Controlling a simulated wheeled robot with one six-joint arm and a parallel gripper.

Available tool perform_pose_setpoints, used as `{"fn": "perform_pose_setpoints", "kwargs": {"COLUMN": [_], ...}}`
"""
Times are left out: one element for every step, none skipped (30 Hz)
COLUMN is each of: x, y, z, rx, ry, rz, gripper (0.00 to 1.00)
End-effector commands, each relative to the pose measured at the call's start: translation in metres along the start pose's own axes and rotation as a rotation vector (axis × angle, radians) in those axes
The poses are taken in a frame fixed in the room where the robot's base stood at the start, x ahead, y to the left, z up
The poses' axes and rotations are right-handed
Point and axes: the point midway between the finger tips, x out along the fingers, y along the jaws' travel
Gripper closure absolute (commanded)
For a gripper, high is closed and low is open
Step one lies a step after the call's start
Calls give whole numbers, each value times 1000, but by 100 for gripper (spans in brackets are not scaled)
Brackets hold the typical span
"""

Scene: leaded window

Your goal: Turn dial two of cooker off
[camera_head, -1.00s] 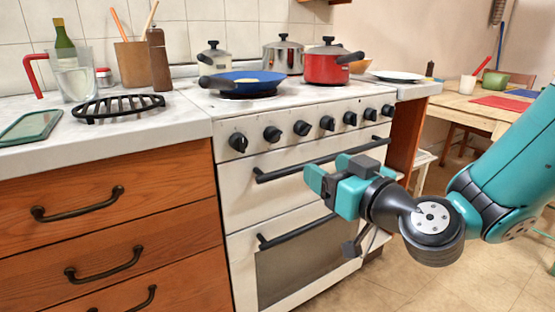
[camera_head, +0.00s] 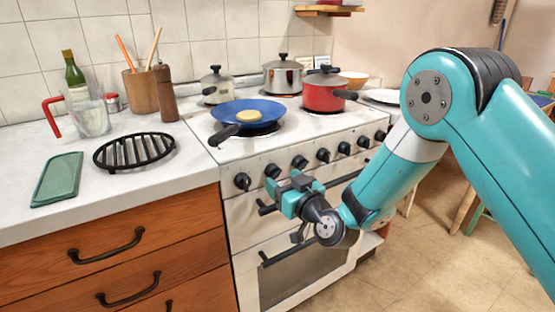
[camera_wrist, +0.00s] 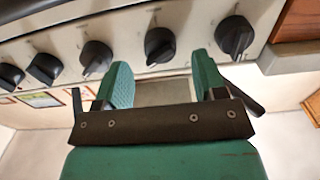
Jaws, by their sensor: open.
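The white cooker (camera_head: 250,215) has a row of black dials along its front panel. Counted from the left in the head view, the second dial (camera_head: 272,171) is just above and beyond my gripper (camera_head: 284,186). In the wrist view, which looks turned over, this dial (camera_wrist: 160,45) is ahead of the gap between my fingers (camera_wrist: 163,78). The fingers are open and empty, apart from the dial. The first dial (camera_wrist: 234,36) is to its right there, near the wooden edge. I cannot tell the second dial's setting for sure.
A blue pan (camera_head: 235,121) with yellowish food, a red pot (camera_head: 325,92) and steel pots stand on the hob. A black oven handle (camera_head: 345,178) runs below the dials. Wooden drawers (camera_head: 120,265) adjoin the left side.

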Motion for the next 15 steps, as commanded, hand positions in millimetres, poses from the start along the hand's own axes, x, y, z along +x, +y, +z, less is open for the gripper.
{"fn": "perform_pose_setpoints", "kwargs": {"x": [6,10,15,19,21,25,27,29,30,32,32,33,33,34,34], "y": [-1,-1,-2,-1,-1,-1,-1,-1,-1,-1,0,0,0,0,0], "z": [-7,-5,-4,-4,-3,-3,-2,-2,-1,-1,-1,0,0,0,1], "rx": [-1,-1,-2,-1,-1,-1,-1,0,0,0,0,1,1,1,1], "ry": [0,-1,0,-1,-1,-1,0,-1,-1,-1,0,0,-1,-1,-1], "rz": [-2,-3,-4,-4,-3,-3,-2,-2,-1,-1,-1,0,0,0,0], "gripper": [36,36,36,36,36,36,36,36,36,36,36,36,36,36,36]}}
